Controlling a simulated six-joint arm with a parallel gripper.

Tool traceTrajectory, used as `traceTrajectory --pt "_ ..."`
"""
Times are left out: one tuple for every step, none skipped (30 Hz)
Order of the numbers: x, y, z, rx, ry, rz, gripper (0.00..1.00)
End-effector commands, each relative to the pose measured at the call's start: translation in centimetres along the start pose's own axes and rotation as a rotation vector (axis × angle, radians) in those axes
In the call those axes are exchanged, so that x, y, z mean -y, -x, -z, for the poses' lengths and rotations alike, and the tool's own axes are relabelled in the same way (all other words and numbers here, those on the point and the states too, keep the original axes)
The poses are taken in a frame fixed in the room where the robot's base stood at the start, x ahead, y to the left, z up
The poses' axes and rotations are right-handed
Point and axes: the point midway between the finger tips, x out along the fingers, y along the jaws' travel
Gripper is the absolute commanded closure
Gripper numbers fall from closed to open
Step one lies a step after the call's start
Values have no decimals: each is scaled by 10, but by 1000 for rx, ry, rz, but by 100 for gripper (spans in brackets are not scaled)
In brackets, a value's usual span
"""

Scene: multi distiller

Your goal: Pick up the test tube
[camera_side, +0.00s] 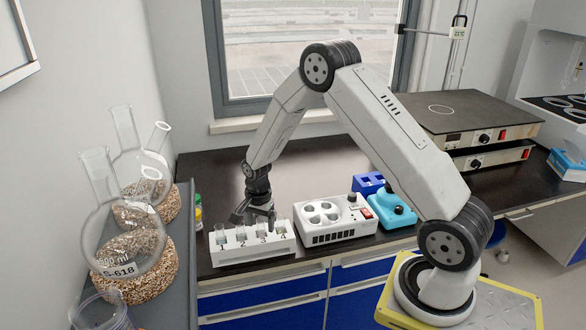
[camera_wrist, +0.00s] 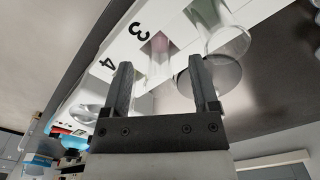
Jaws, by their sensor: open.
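A white test tube rack (camera_side: 252,252) stands near the bench's front edge in the side view, with several clear glass tubes in its row of slots. My gripper (camera_side: 258,222) points down just over the rack. In the wrist view my gripper (camera_wrist: 160,65) is open, its two dark fingers apart and nothing clamped. A tube with a pinkish tint (camera_wrist: 158,50) appears between the fingers in that picture, near the printed 3; I cannot tell whether they reach around it. A greenish tube (camera_wrist: 228,38) shows right of the fingers. The rack also shows there (camera_wrist: 120,45).
A white device with round wells (camera_side: 334,218) stands close right of the rack, with a teal device (camera_side: 392,212) beyond it. Large glass flasks (camera_side: 125,240) stand on the left shelf.

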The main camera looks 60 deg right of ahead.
Motion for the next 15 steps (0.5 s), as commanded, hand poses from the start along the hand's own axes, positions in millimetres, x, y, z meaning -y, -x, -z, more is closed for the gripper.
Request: traceTrajectory --pt "0 -5 0 0 0 -1 23" --pt "0 -6 0 0 0 -1 23" --pt "0 -9 0 1 0 -1 23" --pt "0 -10 0 1 0 -1 23" --pt "0 -11 0 0 0 -1 23" --pt "0 -11 0 0 0 -1 23" --pt "0 -11 0 0 0 0 23" --pt "0 -11 0 0 0 0 23" --pt "0 -11 0 0 0 0 23" --pt "0 -11 0 0 0 0 23" --pt "0 -11 0 0 0 0 23" --pt "0 -11 0 0 0 0 23" --pt "0 -11 0 0 0 0 23" --pt "0 -11 0 0 0 0 23" --pt "0 -11 0 0 0 0 23"
